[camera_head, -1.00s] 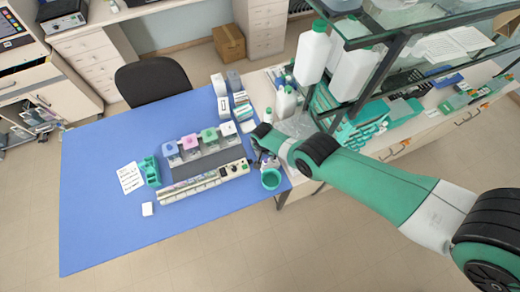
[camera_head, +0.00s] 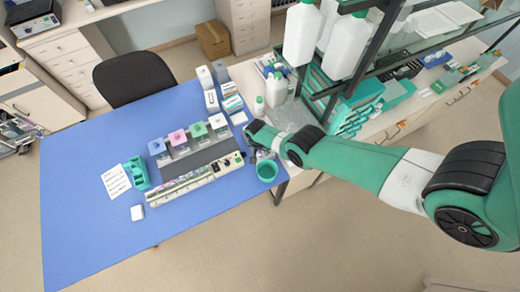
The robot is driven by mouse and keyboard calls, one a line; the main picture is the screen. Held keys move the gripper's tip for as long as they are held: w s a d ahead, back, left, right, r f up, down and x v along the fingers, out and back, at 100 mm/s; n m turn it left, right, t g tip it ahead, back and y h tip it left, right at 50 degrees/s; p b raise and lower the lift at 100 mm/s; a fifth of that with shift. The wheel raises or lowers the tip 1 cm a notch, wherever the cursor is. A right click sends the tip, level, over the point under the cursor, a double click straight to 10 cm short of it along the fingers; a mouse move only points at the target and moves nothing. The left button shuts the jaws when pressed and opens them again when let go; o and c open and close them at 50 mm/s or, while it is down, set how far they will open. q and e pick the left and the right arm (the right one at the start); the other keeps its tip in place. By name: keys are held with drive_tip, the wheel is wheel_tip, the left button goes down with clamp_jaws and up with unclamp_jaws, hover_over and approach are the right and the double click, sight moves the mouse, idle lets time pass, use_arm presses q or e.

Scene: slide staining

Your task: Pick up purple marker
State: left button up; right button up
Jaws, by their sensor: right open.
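I cannot make out a purple marker in the head view; it may be too small or hidden by my right arm. My right gripper (camera_head: 254,154) is small and dark at the right edge of the blue table. It is just behind the teal cup (camera_head: 267,172) and to the right of the staining station (camera_head: 193,183). The gripper is open, but its fingers are partly hidden by my green wrist. I cannot tell whether anything lies between them. My left gripper is not in view.
White bottles (camera_head: 277,88) and a shelf stand behind my right arm. The table's front left is clear.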

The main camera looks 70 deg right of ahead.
drive_tip(key=shift+d+f, duration=0.1)
drive_tip(key=shift+f, duration=0.55)
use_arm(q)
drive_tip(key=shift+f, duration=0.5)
use_arm(e)
drive_tip(key=shift+r, duration=0.15)
clamp_jaws()
